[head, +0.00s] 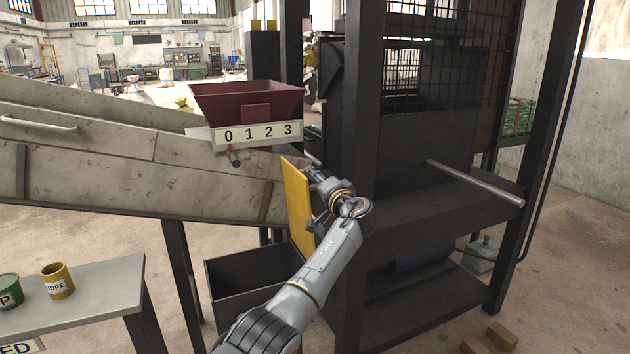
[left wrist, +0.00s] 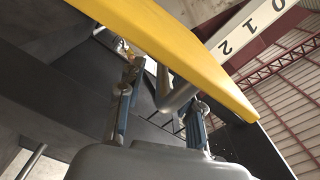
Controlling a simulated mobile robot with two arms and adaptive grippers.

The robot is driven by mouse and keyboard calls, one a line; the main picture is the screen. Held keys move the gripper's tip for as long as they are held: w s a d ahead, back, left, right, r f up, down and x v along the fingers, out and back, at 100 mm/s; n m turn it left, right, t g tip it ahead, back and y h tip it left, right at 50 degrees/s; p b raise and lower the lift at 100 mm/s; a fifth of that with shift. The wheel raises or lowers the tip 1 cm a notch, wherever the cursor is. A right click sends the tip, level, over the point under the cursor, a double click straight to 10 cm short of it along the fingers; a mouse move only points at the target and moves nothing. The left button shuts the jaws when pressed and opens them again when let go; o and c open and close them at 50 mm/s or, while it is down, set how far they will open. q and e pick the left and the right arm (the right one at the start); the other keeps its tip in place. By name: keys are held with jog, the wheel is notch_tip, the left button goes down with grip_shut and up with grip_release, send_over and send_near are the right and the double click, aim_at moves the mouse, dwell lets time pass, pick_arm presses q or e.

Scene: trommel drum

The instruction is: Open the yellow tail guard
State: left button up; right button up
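The yellow tail guard (head: 297,203) is an upright flat panel at the left side of the dark machine frame, seen at a steep angle. In the left wrist view it (left wrist: 165,45) crosses the top as a broad slanting band. My left gripper (head: 320,188) is at the guard's right side, close to it. In the left wrist view its two fingers (left wrist: 165,90) stand apart, with a grey rounded bar (left wrist: 177,98) between them. I cannot tell whether the fingers touch the bar. My forearm hides part of the guard's lower edge. My right gripper is not in view.
A dark red hopper (head: 247,103) with a 0-1-2-3 scale plate (head: 257,135) sits above and left of the guard. A black bin (head: 250,285) stands below. A grey bar (head: 475,183) juts from the machine at right. A table (head: 85,295) with cups is lower left.

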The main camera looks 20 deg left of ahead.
pick_arm(q)
jog(key=v, duration=1.2)
dwell(0.4)
